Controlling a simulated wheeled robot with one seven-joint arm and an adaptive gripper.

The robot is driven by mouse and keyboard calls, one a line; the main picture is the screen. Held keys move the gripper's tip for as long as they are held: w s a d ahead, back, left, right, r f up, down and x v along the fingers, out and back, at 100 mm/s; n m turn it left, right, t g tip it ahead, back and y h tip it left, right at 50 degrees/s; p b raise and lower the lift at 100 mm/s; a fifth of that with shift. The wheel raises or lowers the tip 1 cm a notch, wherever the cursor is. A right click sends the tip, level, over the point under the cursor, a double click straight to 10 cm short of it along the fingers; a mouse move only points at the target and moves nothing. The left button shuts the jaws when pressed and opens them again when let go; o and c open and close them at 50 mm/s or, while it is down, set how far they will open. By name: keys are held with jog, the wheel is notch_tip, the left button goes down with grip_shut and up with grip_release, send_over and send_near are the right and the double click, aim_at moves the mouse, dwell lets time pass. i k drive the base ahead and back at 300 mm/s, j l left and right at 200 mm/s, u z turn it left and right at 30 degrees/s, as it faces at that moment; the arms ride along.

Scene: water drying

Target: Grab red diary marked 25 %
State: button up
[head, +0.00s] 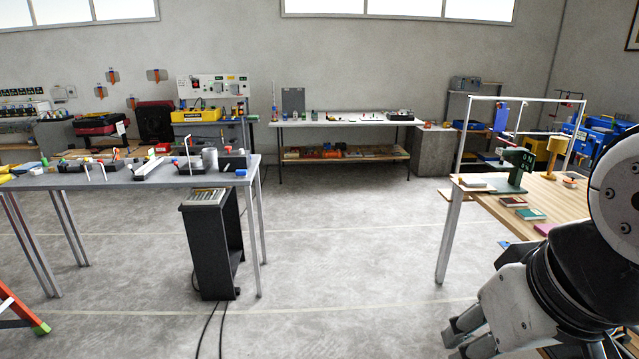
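Several small books lie on the wooden table at the right in the head view. One has a reddish-brown edge and a pale top (513,202). A teal-green book (530,214) lies just in front of it, and a pink-magenta book (545,229) is partly hidden by my arm. No 25 % marking is legible on any of them, so I cannot tell which is the red diary. My gripper (460,340) hangs at the lower right, in front of the table and apart from the books. Its fingers point left, with nothing visible between them; their opening is unclear.
The wooden table (480,205) also bears a green drill-like device (517,168) and a yellow stand (553,155). A metal frame rises from it. A grey table (130,180) with many small items stands left.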

aim_at(513, 202)
jog(key=i+z, duration=0.2)
jog(key=i, duration=0.5)
jog(key=i+j+z, duration=0.2)
jog(key=i, duration=0.55)
jog(key=i+l+z, duration=0.1)
jog(key=i+z, duration=0.5)
jog(key=z, duration=0.15)
jog(key=i+z, duration=0.4)
jog(key=k, duration=0.1)
